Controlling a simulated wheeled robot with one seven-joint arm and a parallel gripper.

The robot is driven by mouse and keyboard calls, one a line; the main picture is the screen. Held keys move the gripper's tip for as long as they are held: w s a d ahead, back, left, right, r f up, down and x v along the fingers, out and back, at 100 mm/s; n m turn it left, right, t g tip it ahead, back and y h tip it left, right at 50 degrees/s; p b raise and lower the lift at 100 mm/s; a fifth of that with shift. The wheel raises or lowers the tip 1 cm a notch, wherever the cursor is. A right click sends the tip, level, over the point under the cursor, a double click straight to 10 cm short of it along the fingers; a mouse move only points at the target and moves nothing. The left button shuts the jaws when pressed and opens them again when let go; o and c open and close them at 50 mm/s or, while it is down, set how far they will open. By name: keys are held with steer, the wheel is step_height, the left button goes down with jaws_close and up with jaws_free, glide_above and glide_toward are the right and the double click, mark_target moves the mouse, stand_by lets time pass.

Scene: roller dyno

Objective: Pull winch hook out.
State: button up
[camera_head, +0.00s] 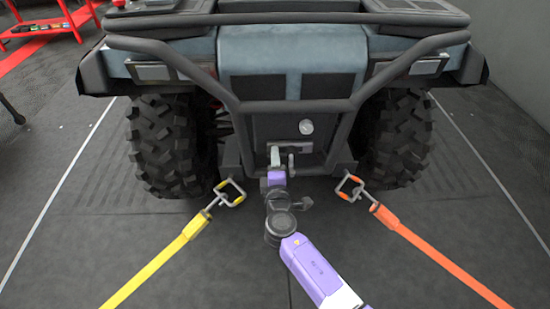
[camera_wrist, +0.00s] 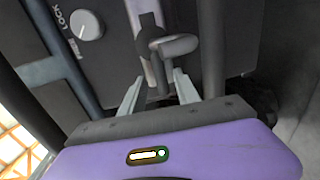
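The winch hook (camera_wrist: 172,46) is a dark grey curved hook at the front of the ATV. In the wrist view it sits just beyond my fingertips, near the middle, with its lower part reaching between them. In the head view the hook (camera_head: 291,161) shows small, below the front panel. My purple gripper (camera_head: 277,170) is right in front of it. In the wrist view my gripper (camera_wrist: 159,82) has its two pale fingers apart, one on each side of the hook's lower part. I see no clear contact.
The ATV (camera_head: 291,62) stands behind the hook, with a dark tube bumper around it. A yellow strap (camera_head: 160,268) and an orange strap (camera_head: 440,258) run from the ATV's front at left and right. A knob marked LOCK (camera_wrist: 87,25) is on the panel.

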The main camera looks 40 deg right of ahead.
jaws_close()
steer(key=shift+w+r, duration=0.1)
steer(key=shift+r, duration=0.2)
stand_by(1.1)
